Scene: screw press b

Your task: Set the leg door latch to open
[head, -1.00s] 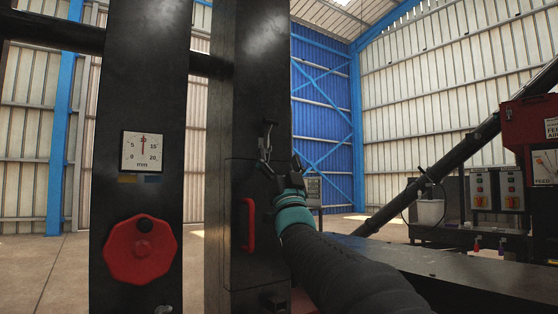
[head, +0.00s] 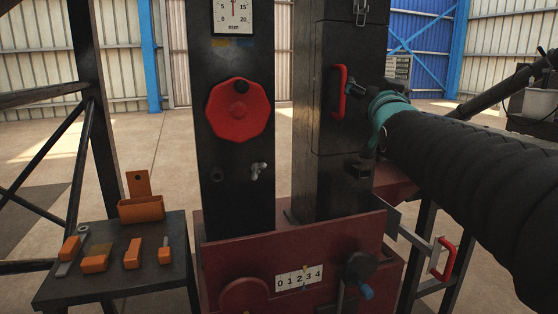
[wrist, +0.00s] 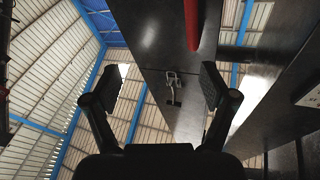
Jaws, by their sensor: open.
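The leg door latch (head: 361,10) is a small metal toggle catch on the black right leg, cut by the top edge of the head view. In the wrist view the latch (wrist: 173,85) shows whole, between my fingertips in the picture but some way beyond them. A red door handle (head: 342,93) is on the same leg below the latch; it also shows in the wrist view (wrist: 193,25). My gripper (wrist: 161,87) is open and empty. In the head view my arm hides most of it, beside the leg near handle height.
A red handwheel (head: 238,110) and a dial gauge (head: 234,15) are on the left leg. A side table (head: 110,290) holds orange-handled tools and an orange bin (head: 141,208). A red-handled lever (head: 444,258) sticks out at lower right.

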